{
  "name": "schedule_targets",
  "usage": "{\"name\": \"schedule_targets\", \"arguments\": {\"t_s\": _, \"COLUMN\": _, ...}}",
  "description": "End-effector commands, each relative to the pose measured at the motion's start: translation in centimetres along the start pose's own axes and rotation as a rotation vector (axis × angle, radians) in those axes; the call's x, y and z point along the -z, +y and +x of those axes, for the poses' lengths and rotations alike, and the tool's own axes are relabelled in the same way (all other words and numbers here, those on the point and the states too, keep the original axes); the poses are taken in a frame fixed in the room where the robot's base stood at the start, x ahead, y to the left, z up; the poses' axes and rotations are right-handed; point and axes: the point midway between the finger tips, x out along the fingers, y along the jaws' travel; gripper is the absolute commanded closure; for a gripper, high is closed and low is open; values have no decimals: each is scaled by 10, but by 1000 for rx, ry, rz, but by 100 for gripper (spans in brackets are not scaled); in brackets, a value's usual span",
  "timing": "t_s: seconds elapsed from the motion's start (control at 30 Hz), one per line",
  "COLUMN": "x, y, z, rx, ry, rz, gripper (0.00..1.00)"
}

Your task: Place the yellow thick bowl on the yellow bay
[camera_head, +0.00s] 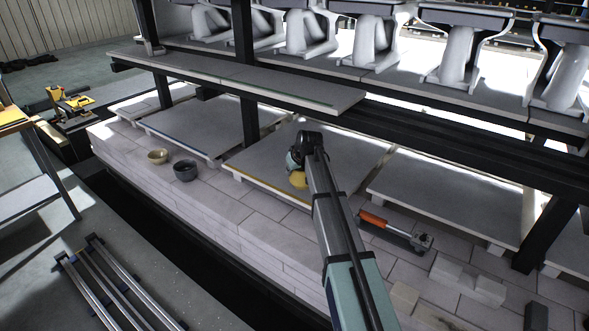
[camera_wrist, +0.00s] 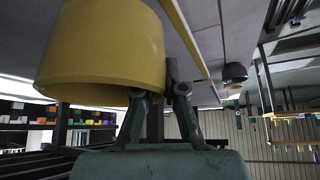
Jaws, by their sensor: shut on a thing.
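The yellow thick bowl (camera_wrist: 100,50) fills the upper left of the wrist view, and my gripper (camera_wrist: 158,90) is shut on its wall. In the head view the bowl (camera_head: 298,180) shows partly behind my gripper (camera_head: 296,166). The yellow bay is the middle slab (camera_head: 345,155) with a yellow strip along its front edge; the strip (camera_wrist: 184,36) also shows beside the bowl in the wrist view. The bowl is at this front edge. Whether it touches the slab, I cannot tell. My arm hides part of the bay.
A tan bowl (camera_head: 158,156) and a dark bowl (camera_head: 185,171) stand on the brick ledge to the left. A black post (camera_head: 247,90) and an upper shelf (camera_head: 240,80) border the bay. An orange-handled tool (camera_head: 393,231) lies to the right.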

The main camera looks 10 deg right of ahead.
Motion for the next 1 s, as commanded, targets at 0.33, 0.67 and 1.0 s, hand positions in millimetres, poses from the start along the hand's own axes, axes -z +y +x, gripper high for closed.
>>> {"name": "schedule_targets", "arguments": {"t_s": 0.33, "x": 51, "y": 1, "z": 30, "rx": 6, "ry": 2, "rz": -10, "gripper": 100}}
{"name": "schedule_targets", "arguments": {"t_s": 0.67, "x": 118, "y": 1, "z": 72, "rx": 5, "ry": 3, "rz": -10, "gripper": 100}}
{"name": "schedule_targets", "arguments": {"t_s": 1.0, "x": 151, "y": 0, "z": 97, "rx": 4, "ry": 2, "rz": -9, "gripper": 100}}
